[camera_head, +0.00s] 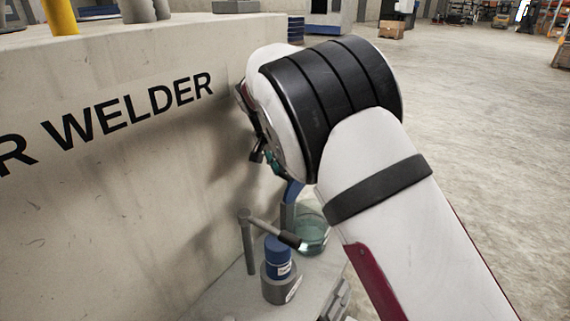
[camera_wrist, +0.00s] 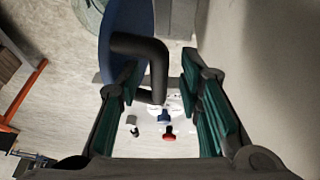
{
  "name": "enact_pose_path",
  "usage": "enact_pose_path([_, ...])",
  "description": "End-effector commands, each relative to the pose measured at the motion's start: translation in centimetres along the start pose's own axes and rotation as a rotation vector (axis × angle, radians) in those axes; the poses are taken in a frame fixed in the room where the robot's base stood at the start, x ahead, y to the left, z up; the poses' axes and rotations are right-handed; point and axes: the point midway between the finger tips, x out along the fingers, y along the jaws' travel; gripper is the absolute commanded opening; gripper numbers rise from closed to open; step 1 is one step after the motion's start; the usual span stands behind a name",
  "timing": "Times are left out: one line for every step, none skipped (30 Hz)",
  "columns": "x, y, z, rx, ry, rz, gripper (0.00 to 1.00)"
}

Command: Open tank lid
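A glass tank (camera_head: 314,236) with pale teal liquid stands on the bench beside the wall. A blue piece (camera_head: 291,192) that looks like its lid stands steeply tilted above it, partly hidden by my arm. In the wrist view the round blue lid (camera_wrist: 122,22) shows at upper left, with a black bent handle (camera_wrist: 153,52). My gripper (camera_wrist: 160,72) is open, its green-padded fingers apart on either side of the handle. In the head view my gripper (camera_head: 268,160) is mostly hidden behind my arm.
A blue-capped jar (camera_head: 279,258) in a grey holder (camera_head: 281,287) and a grey stand with a sideways bar (camera_head: 248,243) stand close by on the bench (camera_head: 225,295). The large beige welder block (camera_head: 120,160) rises right behind. Open floor (camera_head: 475,130) lies to the right.

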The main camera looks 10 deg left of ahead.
Motion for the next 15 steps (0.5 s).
enact_pose_path([-0.1, 0.0, -0.1, 0.001, 0.002, -0.002, 0.33])
enact_pose_path([-0.2, 0.0, -0.1, 0.001, 0.003, -0.003, 0.33])
enact_pose_path([-0.2, 0.0, -0.2, 0.001, 0.004, -0.003, 0.33])
enact_pose_path([-0.2, 0.0, -0.2, 0.001, 0.004, -0.004, 0.33])
enact_pose_path([-0.3, 0.0, -0.2, 0.001, 0.005, -0.004, 0.33])
enact_pose_path([-0.3, 0.0, -0.2, 0.001, 0.005, -0.005, 0.33])
enact_pose_path([-0.5, -0.1, -0.3, 0.001, 0.006, -0.005, 0.33])
enact_pose_path([-0.6, -0.1, -0.3, 0.001, 0.007, -0.006, 0.33])
enact_pose_path([-0.9, -0.1, -0.3, 0.001, 0.007, -0.007, 0.33])
enact_pose_path([-1.2, -0.1, -0.3, 0.002, 0.008, -0.008, 0.33])
enact_pose_path([-1.6, -0.1, -0.3, 0.001, 0.008, -0.008, 0.33])
enact_pose_path([-2.2, -0.1, -0.3, 0.001, 0.008, -0.008, 0.33])
enact_pose_path([-2.7, -0.2, -0.3, 0.001, 0.008, -0.009, 0.33])
enact_pose_path([-3.3, -0.2, -0.3, 0.001, 0.008, -0.010, 0.33])
enact_pose_path([-4.1, -0.1, -0.3, 0.001, 0.008, -0.009, 0.33])
